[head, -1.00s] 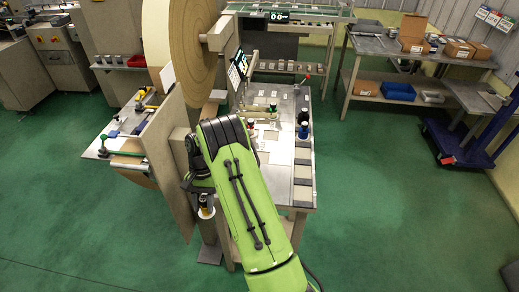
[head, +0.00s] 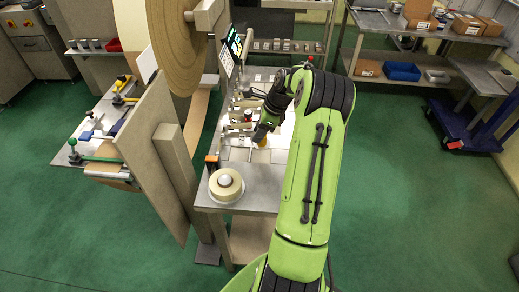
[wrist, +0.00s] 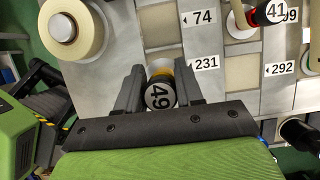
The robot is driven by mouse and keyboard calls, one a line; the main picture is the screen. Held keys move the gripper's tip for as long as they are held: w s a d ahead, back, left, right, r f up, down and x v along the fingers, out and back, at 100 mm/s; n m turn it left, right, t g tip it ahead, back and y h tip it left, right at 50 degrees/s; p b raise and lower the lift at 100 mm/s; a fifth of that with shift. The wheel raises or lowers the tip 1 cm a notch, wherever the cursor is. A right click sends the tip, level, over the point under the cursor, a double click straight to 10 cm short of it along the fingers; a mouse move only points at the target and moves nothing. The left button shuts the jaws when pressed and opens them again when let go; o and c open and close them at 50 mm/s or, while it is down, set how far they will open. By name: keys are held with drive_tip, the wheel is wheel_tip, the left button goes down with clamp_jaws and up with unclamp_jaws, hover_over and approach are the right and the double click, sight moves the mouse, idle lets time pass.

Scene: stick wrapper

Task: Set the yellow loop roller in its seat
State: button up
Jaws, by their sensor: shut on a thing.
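The yellow loop roller (wrist: 160,94), with a black end cap marked 49 and a yellow band, is between my gripper's fingers (wrist: 159,88) in the wrist view. My gripper is shut on it. In the head view my gripper (head: 264,128) is over the worktable, with a bit of yellow (head: 262,142) below it. In the wrist view, pale square patches lie on the plate beside labels 74 (wrist: 202,18), 231 (wrist: 205,63) and 292 (wrist: 279,69). The roller's far end is hard to make out; I cannot tell whether it touches the plate.
A cream tape roll (head: 226,184) sits at the table's front left corner. A red-and-black roller marked 41 (wrist: 270,12) stands at the wrist view's upper right. A large brown reel (head: 172,45) and an upright panel (head: 155,150) stand left of the table.

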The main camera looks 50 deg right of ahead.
wheel_tip(320, 180, down, 6)
drive_tip(key=shift+w+d+f+b, duration=0.1)
drive_tip(key=shift+w+f+b, duration=0.1)
drive_tip(key=shift+b, duration=0.25)
drive_tip(key=shift+f, duration=0.1)
drive_tip(key=o, duration=1.1)
